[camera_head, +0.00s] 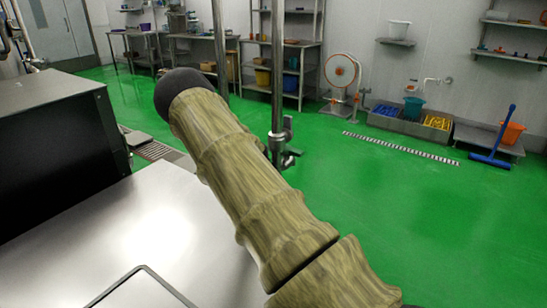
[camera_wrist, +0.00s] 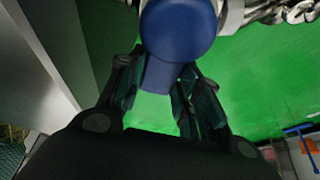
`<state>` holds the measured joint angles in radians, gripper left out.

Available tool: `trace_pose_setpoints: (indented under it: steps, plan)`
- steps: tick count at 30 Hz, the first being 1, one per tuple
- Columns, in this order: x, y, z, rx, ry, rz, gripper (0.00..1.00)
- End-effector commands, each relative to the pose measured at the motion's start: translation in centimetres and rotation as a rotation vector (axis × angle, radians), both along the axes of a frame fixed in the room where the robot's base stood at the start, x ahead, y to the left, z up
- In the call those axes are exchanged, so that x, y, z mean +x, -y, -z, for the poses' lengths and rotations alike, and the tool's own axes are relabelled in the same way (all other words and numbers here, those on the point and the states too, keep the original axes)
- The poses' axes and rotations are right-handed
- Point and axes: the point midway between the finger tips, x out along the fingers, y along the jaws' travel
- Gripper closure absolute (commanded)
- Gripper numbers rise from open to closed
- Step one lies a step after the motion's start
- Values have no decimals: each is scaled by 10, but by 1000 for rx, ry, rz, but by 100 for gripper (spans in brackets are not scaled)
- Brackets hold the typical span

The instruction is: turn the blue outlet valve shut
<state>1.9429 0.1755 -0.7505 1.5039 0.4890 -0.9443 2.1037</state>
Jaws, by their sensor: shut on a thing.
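The blue outlet valve (camera_wrist: 178,28) shows at the top middle of the wrist view, a round blue hub with a short blue handle (camera_wrist: 159,76) pointing down toward my gripper. My gripper (camera_wrist: 161,82) has its two dark fingers on either side of this handle and is shut on it. Grey metal fittings (camera_wrist: 232,16) show right beside the hub. In the head view my arm crosses the middle, and neither my gripper nor the blue valve can be made out there.
A bright steel surface (camera_head: 150,225) and a dark box-like unit (camera_head: 60,150) fill the left of the head view. A vertical steel pipe (camera_head: 277,80) with a small fitting stands behind my arm. The green floor (camera_head: 430,220) at right is largely clear; shelves stand at the back.

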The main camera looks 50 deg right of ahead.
Motion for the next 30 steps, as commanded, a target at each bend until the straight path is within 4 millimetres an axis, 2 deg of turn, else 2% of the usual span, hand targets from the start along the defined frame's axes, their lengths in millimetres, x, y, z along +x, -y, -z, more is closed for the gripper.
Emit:
trace_pose_setpoints:
  steps: [3,4,7,20,23,30]
  plan:
    - [0,-1,1,0,0,5,100]
    - [0,-1,1,0,0,5,62]
    - [0,-1,1,0,0,3,45]
    - [3,-1,-5,-1,1,0,45]
    - [8,-1,-15,-1,2,-2,45]
    - [25,-3,-55,-1,2,-2,45]
